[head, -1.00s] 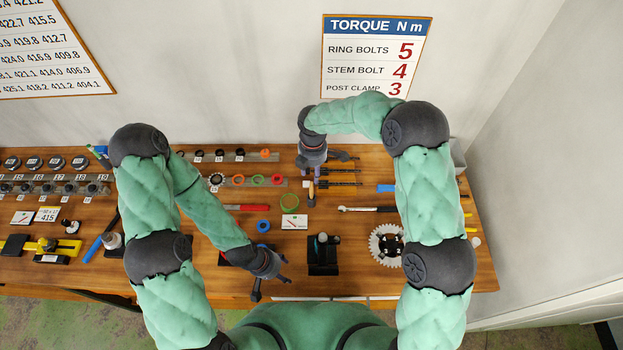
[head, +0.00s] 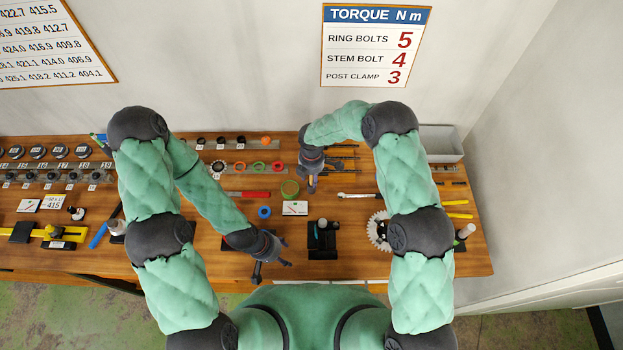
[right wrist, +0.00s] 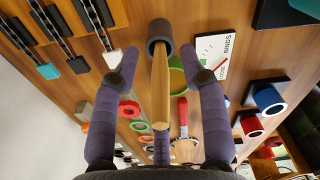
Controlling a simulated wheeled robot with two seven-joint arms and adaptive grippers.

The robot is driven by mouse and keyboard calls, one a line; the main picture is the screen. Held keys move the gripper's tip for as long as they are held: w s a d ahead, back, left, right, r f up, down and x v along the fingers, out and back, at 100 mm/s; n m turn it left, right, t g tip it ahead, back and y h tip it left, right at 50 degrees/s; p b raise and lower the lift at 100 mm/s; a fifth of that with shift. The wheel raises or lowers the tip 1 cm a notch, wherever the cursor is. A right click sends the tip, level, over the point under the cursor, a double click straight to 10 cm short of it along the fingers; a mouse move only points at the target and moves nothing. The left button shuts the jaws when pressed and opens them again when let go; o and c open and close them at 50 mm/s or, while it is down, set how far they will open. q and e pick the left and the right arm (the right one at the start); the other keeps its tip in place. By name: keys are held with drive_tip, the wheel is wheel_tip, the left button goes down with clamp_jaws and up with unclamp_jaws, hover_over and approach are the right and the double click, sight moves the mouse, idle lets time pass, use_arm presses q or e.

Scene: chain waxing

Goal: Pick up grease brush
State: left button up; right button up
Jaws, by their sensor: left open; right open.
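The grease brush, with a pale wooden handle and a dark round end, shows in the right wrist view (right wrist: 160,95). In the head view only a small part of it (head: 312,184) shows below my right gripper (head: 312,174). My right gripper is open, with its two fingers on either side of the handle in the wrist view (right wrist: 158,52); I see gaps between the fingers and the handle. My left gripper (head: 273,269) is open and empty near the table's front edge.
A green ring (head: 290,187) and a small white dial card (head: 295,208) lie close to the brush. A black stand (head: 322,245) is nearer the front. A grey bin (head: 441,143) stands at the back right.

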drive_tip(key=shift+f, duration=0.1)
clamp_jaws()
